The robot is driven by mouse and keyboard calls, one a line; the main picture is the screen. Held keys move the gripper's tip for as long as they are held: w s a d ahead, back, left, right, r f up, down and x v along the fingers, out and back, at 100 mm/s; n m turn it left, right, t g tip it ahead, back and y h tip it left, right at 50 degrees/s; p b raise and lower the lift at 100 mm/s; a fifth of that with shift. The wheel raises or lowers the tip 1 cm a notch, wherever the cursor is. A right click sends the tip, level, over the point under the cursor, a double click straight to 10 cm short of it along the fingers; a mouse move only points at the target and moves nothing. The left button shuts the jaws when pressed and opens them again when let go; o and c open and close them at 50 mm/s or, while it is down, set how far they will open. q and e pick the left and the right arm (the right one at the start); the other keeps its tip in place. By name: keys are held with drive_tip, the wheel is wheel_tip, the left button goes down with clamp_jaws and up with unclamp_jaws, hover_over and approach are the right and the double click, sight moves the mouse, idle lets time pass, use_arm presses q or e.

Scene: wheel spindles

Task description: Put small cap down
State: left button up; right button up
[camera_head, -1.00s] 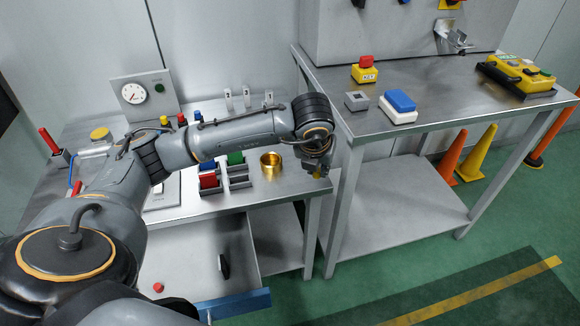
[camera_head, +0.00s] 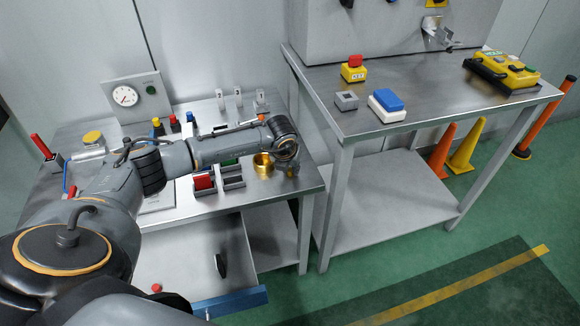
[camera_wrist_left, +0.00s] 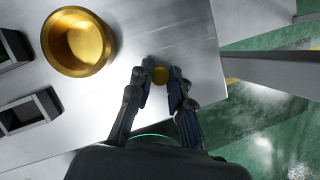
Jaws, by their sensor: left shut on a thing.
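My left gripper (camera_wrist_left: 160,82) is shut on a small yellow cap (camera_wrist_left: 160,75), seen between its fingertips in the left wrist view. The gripper is over the right end of the left metal table (camera_wrist_left: 195,40), close to its edge. I cannot tell whether the cap touches the table top. In the head view the left gripper (camera_head: 290,172) is small and dark, just right of a gold cup (camera_head: 263,166), and the cap is not clear there. The gold cup also shows in the left wrist view (camera_wrist_left: 78,42), apart from the gripper. My right gripper is not in view.
Grey bins (camera_head: 232,180), one with a red block (camera_head: 203,182), stand left of the cup. A taller table (camera_head: 440,95) on the right holds a red-topped yellow button box (camera_head: 354,68) and a blue-and-white block (camera_head: 387,105). A drawer (camera_head: 190,262) stands open below.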

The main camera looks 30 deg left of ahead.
use_arm(q)
drive_tip(key=shift+f, duration=0.1)
drive_tip(key=shift+f, duration=0.15)
drive_tip(key=o, duration=0.7)
drive_tip(key=b+v, duration=0.1)
drive_tip(key=v, duration=1.1)
drive_tip(key=shift+r, duration=0.2)
drive_tip(key=shift+d, duration=0.1)
